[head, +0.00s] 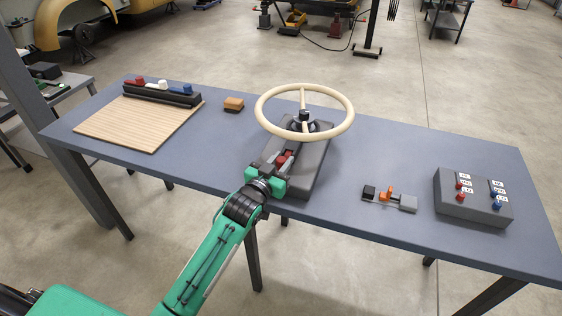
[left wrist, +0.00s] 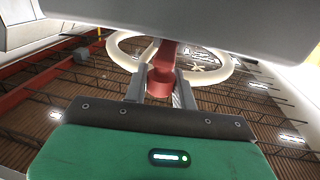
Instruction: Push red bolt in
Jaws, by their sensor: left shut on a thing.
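The red bolt (head: 284,158) shows at the near side of the dark base block (head: 309,172) under the cream steering wheel (head: 345,121). My left gripper (head: 278,166) reaches it from the front and is shut on it. My right gripper is not in view.
At right are a small orange latch (head: 386,195) and a grey switch box (head: 472,208).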

